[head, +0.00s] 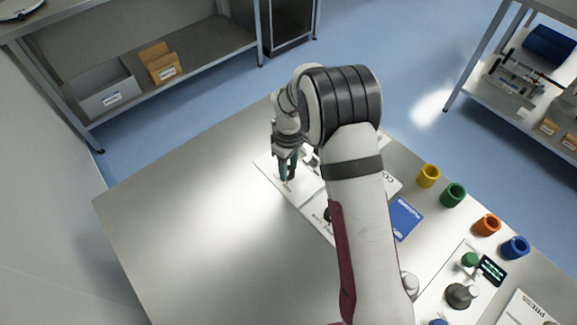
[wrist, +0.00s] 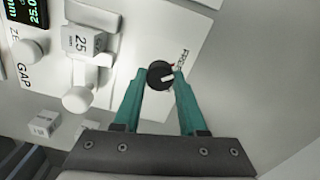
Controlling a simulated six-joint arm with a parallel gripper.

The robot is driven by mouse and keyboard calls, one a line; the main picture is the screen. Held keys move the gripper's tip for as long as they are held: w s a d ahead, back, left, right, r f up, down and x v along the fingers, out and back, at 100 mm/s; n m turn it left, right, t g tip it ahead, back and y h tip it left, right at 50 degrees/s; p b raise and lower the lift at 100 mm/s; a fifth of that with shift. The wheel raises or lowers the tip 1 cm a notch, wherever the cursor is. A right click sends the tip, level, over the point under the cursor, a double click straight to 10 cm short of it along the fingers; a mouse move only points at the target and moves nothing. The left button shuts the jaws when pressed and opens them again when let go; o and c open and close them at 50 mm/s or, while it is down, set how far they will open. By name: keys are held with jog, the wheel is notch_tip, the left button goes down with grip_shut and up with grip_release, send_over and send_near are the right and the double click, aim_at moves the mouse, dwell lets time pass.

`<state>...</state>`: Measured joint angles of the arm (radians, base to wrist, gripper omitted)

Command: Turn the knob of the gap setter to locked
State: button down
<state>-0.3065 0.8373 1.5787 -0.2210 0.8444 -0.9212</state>
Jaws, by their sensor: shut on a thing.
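The gap setter's white panel (wrist: 130,30) carries the label GAP, a block marked 25 (wrist: 82,40) and a white round-ended part (wrist: 78,98). In the head view my gripper (head: 287,176) reaches down at the panel and the knob cannot be made out.
A small labelled block (wrist: 44,123) and a dark display (wrist: 25,12) are at the left of the wrist view. In the head view, yellow (head: 428,176), green (head: 453,195), orange and blue cups line the right edge. The table's left side (head: 180,220) is clear.

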jog(key=m, duration=0.3)
jog(key=shift+m, duration=0.4)
jog(key=m, duration=0.4)
jog(key=shift+m, duration=0.3)
jog(key=m, duration=0.3)
jog(key=shift+m, duration=2.2)
jog(key=shift+c, duration=2.3)
grip_release()
